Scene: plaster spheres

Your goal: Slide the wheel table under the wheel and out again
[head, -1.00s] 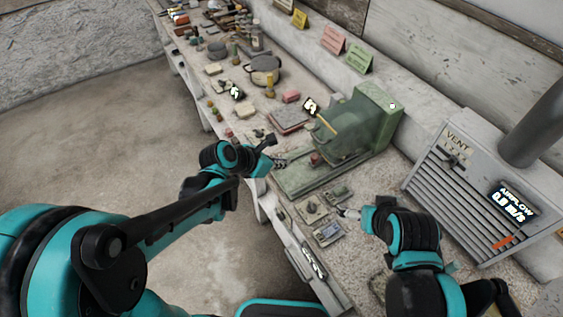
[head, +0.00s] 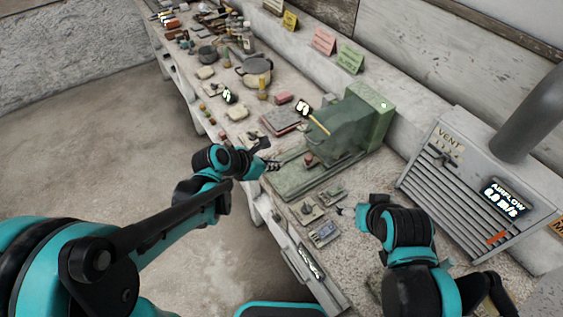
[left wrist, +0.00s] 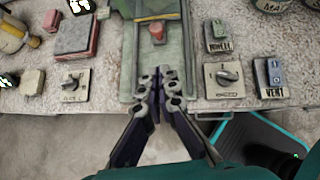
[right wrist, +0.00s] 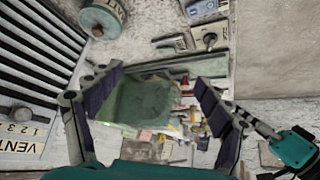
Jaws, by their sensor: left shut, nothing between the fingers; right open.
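The green machine (head: 365,115) stands on the bench, its wheel not clearly distinguishable from the housing. The long flat grey-green bed (head: 295,180), which looks like the wheel table, extends from it toward the bench's front edge. Contact cannot be told. My right gripper (head: 350,212) is open and empty above the bench, right of the switches; it also shows in the right wrist view (right wrist: 158,77).
A WHEEL switch (left wrist: 217,36), a dial plate (left wrist: 223,78) and a VENT switch (left wrist: 269,78) lie right of the bed. A grey vent box (head: 470,185) stands at the right.

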